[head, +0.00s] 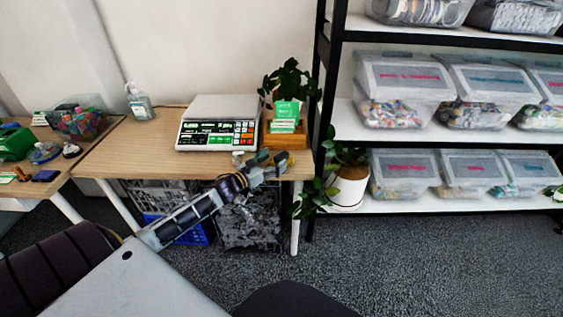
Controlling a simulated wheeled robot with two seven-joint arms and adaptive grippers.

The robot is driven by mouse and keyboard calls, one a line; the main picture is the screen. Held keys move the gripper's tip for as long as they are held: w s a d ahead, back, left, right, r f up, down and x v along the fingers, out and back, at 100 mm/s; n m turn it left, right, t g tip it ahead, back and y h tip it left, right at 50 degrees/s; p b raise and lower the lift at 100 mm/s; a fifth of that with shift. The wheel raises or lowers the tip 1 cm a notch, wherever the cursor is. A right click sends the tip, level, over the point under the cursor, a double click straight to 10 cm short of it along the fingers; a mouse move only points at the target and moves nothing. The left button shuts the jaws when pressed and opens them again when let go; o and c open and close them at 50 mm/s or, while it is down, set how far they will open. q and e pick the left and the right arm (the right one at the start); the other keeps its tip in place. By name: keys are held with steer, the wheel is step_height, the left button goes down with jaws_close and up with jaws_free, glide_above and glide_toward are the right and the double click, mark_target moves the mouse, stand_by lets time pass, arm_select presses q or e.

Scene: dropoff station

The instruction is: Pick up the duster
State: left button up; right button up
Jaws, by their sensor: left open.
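My left arm reaches up from the lower left to the front right edge of the wooden table (130,143). My left gripper (264,163) is open at that edge, in front of the white scale (219,122) and the small wooden box (287,137). I cannot make out a duster clearly; small shapes beside the gripper are too blurred to tell from its fingers. My right gripper is not in view.
A sanitizer bottle (139,101) stands at the table's back. A potted plant (347,183) and a black-framed shelf with clear bins (403,90) are on the right. Crates (251,219) sit under the table. The table's left half is mostly clear.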

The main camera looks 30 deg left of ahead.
mark_target(275, 159)
arm_select(q)
steer(key=shift+w+d, duration=0.2)
steer(key=shift+w, duration=0.35)
steer(key=shift+x, duration=0.95)
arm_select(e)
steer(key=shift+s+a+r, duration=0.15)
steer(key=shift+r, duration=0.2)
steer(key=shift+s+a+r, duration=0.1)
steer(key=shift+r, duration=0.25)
arm_select(q)
steer(key=shift+s, duration=0.1)
steer(key=shift+c, duration=0.3)
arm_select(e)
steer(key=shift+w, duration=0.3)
arm_select(q)
steer(key=c, duration=1.1)
steer(key=shift+c, duration=0.2)
steer(key=shift+r, duration=0.15)
